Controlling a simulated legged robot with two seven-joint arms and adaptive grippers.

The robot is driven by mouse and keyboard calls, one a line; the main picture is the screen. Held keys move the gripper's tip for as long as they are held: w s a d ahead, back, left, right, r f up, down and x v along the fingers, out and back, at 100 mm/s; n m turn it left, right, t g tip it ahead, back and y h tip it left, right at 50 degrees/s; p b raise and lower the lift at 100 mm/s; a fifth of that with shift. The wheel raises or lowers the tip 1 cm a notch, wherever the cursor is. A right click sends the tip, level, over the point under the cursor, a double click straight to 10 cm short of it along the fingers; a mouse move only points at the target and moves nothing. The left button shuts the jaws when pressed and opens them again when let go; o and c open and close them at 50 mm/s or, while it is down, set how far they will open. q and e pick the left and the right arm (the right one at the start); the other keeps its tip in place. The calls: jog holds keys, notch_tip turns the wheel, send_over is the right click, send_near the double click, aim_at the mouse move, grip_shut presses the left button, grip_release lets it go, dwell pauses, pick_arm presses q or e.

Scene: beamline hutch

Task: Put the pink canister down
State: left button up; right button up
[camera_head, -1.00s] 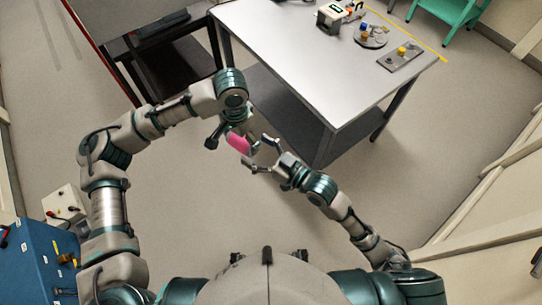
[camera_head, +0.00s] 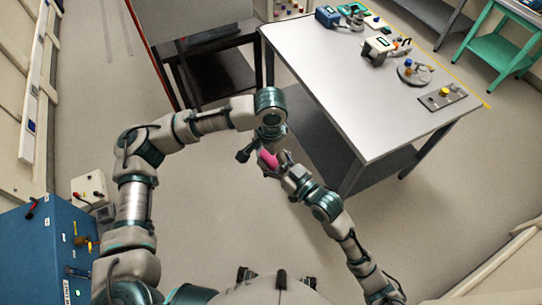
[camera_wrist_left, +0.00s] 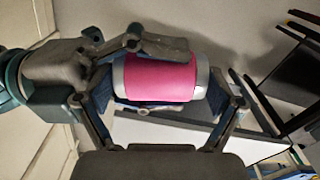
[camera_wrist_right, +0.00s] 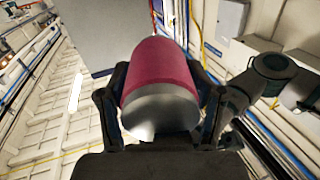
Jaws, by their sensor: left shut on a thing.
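The pink canister (camera_head: 268,159) is held in the air in front of the table, between my two grippers. In the left wrist view the canister (camera_wrist_left: 160,77) lies crosswise, pink with pale grey ends. My left gripper (camera_head: 265,150) is shut on it. My right gripper (camera_head: 275,166) has come up to the canister from the lower right. In the right wrist view the canister (camera_wrist_right: 160,75) stands between the right fingers, its grey end facing that camera. I cannot tell whether the right fingers press on it.
The grey-topped table (camera_head: 350,90) is ahead and to the right; its near part is bare. A grey plate with a yellow knob (camera_head: 443,97), a round fixture (camera_head: 414,73) and a white device (camera_head: 378,50) stand farther back. A blue cabinet (camera_head: 45,250) is at lower left.

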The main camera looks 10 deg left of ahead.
pick_arm(q)
jog(key=o, duration=1.1)
jog(key=shift+o, duration=0.2)
